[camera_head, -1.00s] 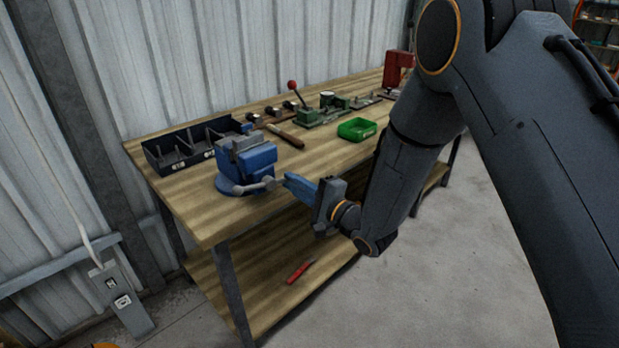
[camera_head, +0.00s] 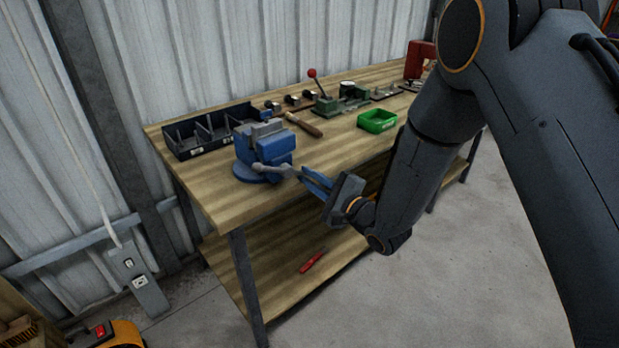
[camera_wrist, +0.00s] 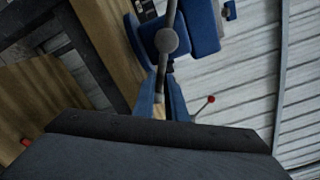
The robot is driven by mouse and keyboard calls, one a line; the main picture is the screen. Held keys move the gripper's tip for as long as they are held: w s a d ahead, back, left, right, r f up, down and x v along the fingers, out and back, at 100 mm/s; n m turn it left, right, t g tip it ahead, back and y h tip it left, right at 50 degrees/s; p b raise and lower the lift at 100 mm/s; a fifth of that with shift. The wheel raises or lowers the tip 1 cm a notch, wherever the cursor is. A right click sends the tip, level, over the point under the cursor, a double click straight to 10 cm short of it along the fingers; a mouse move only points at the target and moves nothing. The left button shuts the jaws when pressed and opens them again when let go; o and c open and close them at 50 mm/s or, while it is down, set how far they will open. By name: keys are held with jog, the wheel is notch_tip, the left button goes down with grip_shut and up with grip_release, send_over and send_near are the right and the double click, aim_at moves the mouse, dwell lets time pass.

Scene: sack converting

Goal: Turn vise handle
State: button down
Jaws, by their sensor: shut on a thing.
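The blue vise (camera_head: 268,145) stands at the front left corner of the wooden workbench. Its grey bar handle (camera_head: 284,169) sticks out at the front toward my gripper (camera_head: 306,176). In the wrist view the handle (camera_wrist: 172,15) runs down past a round grey hub (camera_wrist: 166,40) on the blue vise body (camera_wrist: 202,28). Its lower end lies between the blue fingers of my gripper (camera_wrist: 161,98), which are shut on it. The exact contact is small and partly hidden by the fingers.
A black divided bin (camera_head: 205,140) stands behind the vise. A hammer (camera_head: 303,125), a green tray (camera_head: 377,121) and a red-knobbed lever tool (camera_head: 318,85) lie farther right. A red tool (camera_head: 311,262) lies on the lower shelf. The floor in front is clear.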

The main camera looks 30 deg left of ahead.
jog(key=c, duration=1.8)
grip_release()
jog(key=shift+f, duration=0.1)
jog(key=b+v, duration=0.1)
jog(key=v, duration=0.7)
jog(key=shift+b, duration=0.3)
